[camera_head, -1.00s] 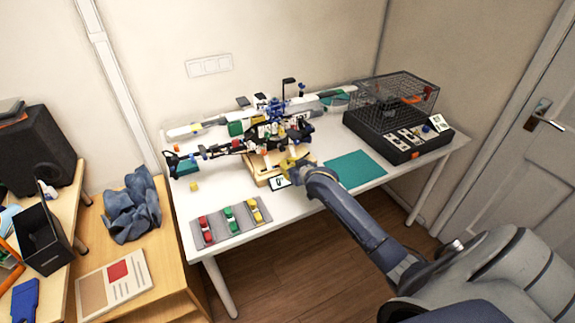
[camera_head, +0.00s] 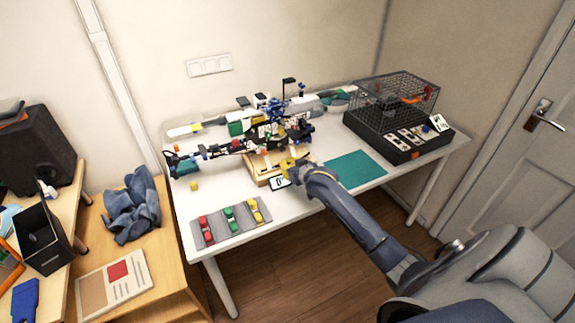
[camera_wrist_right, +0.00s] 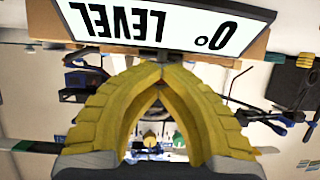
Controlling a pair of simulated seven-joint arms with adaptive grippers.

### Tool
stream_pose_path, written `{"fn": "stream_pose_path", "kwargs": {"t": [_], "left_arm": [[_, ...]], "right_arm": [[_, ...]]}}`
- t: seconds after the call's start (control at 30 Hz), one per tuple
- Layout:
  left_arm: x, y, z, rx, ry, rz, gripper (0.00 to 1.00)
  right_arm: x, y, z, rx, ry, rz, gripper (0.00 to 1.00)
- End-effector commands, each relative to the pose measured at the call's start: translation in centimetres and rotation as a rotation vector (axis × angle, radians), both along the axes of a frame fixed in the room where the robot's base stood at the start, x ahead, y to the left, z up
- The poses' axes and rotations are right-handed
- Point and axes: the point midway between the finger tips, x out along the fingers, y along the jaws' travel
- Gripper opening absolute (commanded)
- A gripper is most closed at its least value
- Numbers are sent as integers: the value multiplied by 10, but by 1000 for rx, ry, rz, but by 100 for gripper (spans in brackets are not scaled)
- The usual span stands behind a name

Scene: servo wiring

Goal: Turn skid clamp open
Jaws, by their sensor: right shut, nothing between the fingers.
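A multi-part assembly with long arms (camera_head: 262,130) stands on the white table, on a light wooden skid base (camera_head: 262,168). A white sign reading "0° LEVEL" (camera_head: 280,182) is at the front of the base; it shows large and upside down in the right wrist view (camera_wrist_right: 165,25). My right gripper (camera_head: 287,163) is at the front of the base, just above the sign. In the right wrist view its yellow fingers (camera_wrist_right: 158,72) meet at the tips with nothing between them, close to the wooden edge. I cannot make out the skid clamp clearly. My left gripper is not in view.
A grey tray (camera_head: 216,238) holds red, green and yellow pieces at the front left. A green mat (camera_head: 365,169) lies clear on the right. A wire cage on a black box (camera_head: 392,143) stands at the back right. A small yellow block (camera_head: 194,186) lies at the left.

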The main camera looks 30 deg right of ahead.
Motion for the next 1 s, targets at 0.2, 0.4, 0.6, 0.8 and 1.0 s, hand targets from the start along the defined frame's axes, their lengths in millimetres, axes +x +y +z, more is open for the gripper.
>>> {"fn": "stream_pose_path", "kwargs": {"t": [0.2, 0.4, 0.6, 0.8, 1.0], "left_arm": [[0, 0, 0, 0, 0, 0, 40], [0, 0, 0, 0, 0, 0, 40], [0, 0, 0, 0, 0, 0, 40], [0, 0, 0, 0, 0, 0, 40], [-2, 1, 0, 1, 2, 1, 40]], "right_arm": [[1, 1, 2, 2, -3, 1, 0], [1, 1, 1, 1, -3, 1, 10], [0, 0, 1, 1, -1, 1, 34], [0, 0, 0, 0, -1, 0, 40], [-3, 0, 2, 0, -1, 0, 40]]}}
